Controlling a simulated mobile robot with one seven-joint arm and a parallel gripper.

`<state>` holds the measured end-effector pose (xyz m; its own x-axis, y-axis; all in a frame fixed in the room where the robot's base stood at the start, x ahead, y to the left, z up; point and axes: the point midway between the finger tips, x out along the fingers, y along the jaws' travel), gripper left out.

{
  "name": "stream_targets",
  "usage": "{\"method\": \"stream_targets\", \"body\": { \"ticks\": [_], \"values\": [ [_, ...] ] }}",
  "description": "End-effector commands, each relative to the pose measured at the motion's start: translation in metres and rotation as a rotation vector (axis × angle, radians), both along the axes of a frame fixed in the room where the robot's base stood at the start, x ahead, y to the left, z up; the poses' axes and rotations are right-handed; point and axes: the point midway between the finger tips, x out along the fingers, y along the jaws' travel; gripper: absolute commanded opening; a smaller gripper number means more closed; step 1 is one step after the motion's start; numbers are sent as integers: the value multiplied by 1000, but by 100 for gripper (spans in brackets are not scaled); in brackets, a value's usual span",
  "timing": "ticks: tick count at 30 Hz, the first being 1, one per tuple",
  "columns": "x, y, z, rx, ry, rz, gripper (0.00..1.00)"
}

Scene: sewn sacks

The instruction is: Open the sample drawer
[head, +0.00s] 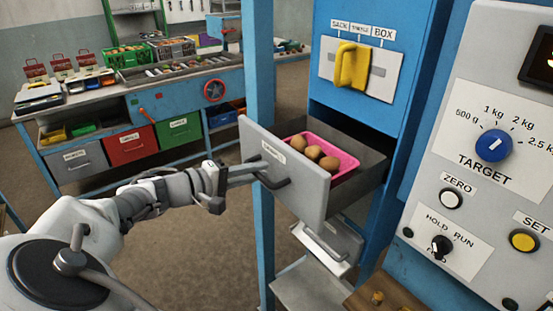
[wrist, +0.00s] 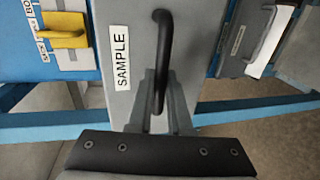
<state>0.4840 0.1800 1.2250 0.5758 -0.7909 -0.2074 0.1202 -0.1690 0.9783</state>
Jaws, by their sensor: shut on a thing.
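The sample drawer (head: 284,165) is grey and stands pulled out from the blue cabinet in the head view, its inside open to sight. A pink tray (head: 341,158) with a few brown, potato-like lumps lies in it. In the wrist view the drawer front (wrist: 190,30) shows a "SAMPLE" label (wrist: 121,58) and a black bar handle (wrist: 163,55). My gripper (wrist: 163,98) is shut on this handle, one finger on each side of it. In the head view my gripper (head: 262,174) reaches the drawer front from the left.
A blue post (head: 260,60) stands just behind the drawer's left side. A yellow lever (head: 352,66) is above, and a control panel (head: 490,140) with knobs and buttons is at the right. A metal chute (head: 325,243) is below. A workbench (head: 150,90) stands behind.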

Motion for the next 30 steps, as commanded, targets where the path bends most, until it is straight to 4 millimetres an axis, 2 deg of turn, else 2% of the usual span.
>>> {"method": "stream_targets", "body": {
  "ticks": [7,20,21,25,26,30],
  "values": [
    [-13,18,1,1,-2,0,0],
    [-15,21,1,0,-1,-1,0],
    [-15,21,1,0,-1,-1,19],
    [-15,21,0,0,-1,-1,42],
    [-15,21,0,0,-1,-1,47],
    [-15,21,0,0,-1,-1,47]
  ]
}}
